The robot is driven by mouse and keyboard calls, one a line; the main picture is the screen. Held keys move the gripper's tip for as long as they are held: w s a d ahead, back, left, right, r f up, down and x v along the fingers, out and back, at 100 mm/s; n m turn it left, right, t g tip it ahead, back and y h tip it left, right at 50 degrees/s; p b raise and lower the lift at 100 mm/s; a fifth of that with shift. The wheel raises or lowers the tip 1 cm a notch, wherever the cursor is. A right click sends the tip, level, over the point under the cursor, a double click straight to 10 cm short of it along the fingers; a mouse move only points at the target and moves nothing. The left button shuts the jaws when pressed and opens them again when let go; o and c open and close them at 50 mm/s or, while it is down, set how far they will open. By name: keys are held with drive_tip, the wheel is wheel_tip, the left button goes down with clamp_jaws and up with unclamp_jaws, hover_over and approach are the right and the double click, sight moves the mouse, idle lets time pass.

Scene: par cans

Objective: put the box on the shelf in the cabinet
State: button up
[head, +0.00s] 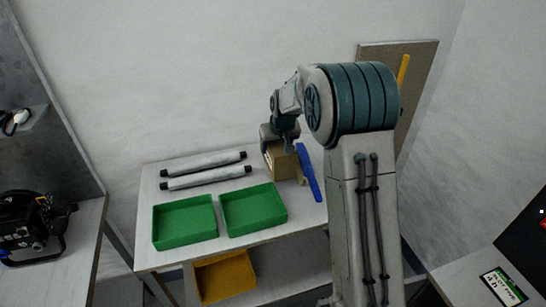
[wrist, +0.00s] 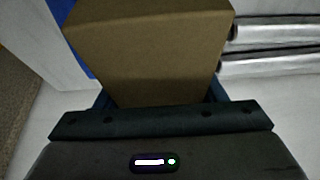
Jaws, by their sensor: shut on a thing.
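A brown cardboard box (head: 281,160) is at the back right of the white table, partly hidden by my arm in the head view. My gripper (head: 280,141) is over it from above. In the wrist view the box (wrist: 150,50) fills the space between the fingers of my gripper (wrist: 160,98), and the gripper is shut on it. I cannot tell whether the box touches the table top. No cabinet with a clear shelf for it can be made out; a grey panelled structure (head: 45,90) stands at the far left.
Two green trays (head: 184,240) (head: 253,228) and two silver rolls (head: 203,161) (head: 205,177) lie on the table (head: 147,258). A blue bar (head: 309,172) is right beside the box. A yellow bin (head: 226,277) is below. A black machine (head: 30,225) stands left.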

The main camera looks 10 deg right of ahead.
drive_tip(key=shift+f+p, duration=0.35)
drive_tip(key=shift+f, duration=1.7)
drive_tip(key=shift+f, duration=0.1)
drive_tip(key=o, duration=0.9)
drive_tip(key=shift+f, duration=0.1)
drive_tip(key=shift+c, duration=0.2)
drive_tip(key=o, duration=0.4)
drive_tip(key=shift+c, duration=0.2)
drive_tip(key=shift+r, duration=0.2)
